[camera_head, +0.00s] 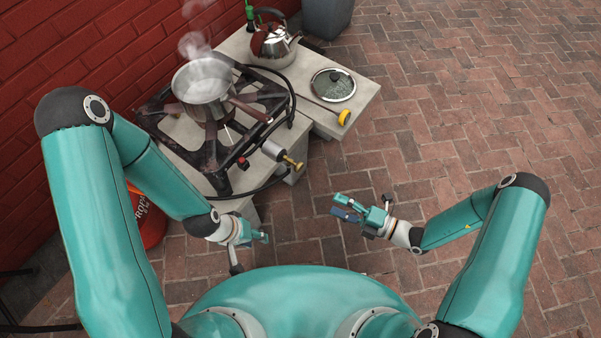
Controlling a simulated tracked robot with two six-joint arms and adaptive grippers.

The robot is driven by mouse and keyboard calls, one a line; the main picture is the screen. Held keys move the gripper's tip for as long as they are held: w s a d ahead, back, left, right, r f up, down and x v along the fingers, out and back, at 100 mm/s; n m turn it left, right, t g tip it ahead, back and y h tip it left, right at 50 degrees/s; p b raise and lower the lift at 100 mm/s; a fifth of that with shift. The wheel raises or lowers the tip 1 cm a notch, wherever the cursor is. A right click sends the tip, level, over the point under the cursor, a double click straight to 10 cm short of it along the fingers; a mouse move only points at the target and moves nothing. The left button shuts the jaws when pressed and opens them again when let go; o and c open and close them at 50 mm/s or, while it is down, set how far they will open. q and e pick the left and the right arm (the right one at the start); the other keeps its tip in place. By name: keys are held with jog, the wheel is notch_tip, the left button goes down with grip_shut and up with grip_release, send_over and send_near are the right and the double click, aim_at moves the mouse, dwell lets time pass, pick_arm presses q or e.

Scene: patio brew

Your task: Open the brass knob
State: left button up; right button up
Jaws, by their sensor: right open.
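The brass knob (293,163) sticks out to the right from the grey valve body at the front of the burner (160,112). My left gripper (266,238) is below the knob, apart from it, and seen edge-on, so its jaw opening is unclear. My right gripper (335,206) is open and empty over the brick paving, to the lower right of the knob. Neither gripper touches the knob.
A steaming pot (203,88) sits on the burner. A kettle (273,46), a glass lid (333,85) and a yellow-ended tool (344,118) rest on the slab (365,92). An orange tank (150,222) stands at the left. The paving at the right is clear.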

aim_at(301, 169)
jog(key=w+a+m+t, duration=0.1)
jog(key=w+a, duration=0.2)
jog(key=w, duration=0.1)
jog(key=w+a+m+t, duration=0.1)
jog(key=w+a, duration=0.3)
jog(key=w+a+m+h, duration=0.1)
jog(key=w+a, duration=0.3)
jog(key=shift+w+a+f+t, duration=0.1)
jog(key=shift+w+f+t, duration=0.1)
jog(key=shift+f+t, duration=0.15)
